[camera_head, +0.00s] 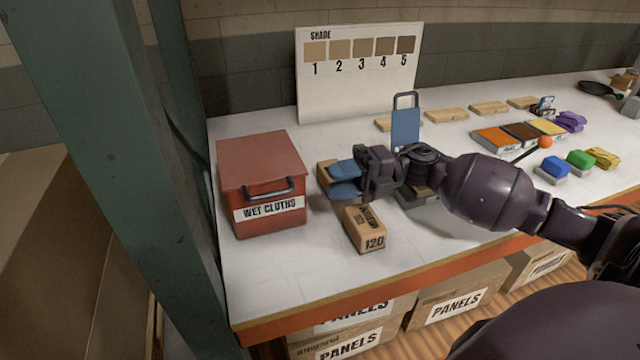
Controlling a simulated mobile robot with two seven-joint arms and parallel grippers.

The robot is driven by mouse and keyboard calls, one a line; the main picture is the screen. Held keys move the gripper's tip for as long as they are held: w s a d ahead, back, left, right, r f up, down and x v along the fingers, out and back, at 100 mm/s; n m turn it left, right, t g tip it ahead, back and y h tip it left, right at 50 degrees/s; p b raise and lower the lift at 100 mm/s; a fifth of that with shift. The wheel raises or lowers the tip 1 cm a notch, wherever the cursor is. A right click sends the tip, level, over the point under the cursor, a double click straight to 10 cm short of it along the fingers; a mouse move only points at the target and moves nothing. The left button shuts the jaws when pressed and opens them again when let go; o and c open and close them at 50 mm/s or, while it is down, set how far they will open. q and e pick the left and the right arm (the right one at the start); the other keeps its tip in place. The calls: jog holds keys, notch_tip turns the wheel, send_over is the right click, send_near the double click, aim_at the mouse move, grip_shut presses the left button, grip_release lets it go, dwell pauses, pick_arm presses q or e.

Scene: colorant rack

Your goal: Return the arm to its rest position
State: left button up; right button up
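My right arm reaches in from the right, low over the table. My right gripper (340,180) has two blue fingers that point left with a small gap between them, so it looks open. A brown block (324,178) shows just past the fingertips; the fingers partly cover it, and I see no clear grip on it. A block marked 120 (367,238) stands on the table in front of the gripper. My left gripper is not in view.
A red wet cloths box (262,168) stands left of the gripper. A shade board (357,85) is behind. A blue handled panel (405,128) rises behind my wrist. Colour pads (492,140) and coloured blocks (580,159) lie at right. The white table's (275,280) front left is clear.

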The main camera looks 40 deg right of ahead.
jog(key=shift+s+d, duration=0.1)
jog(key=shift+d, duration=0.25)
dwell(0.3)
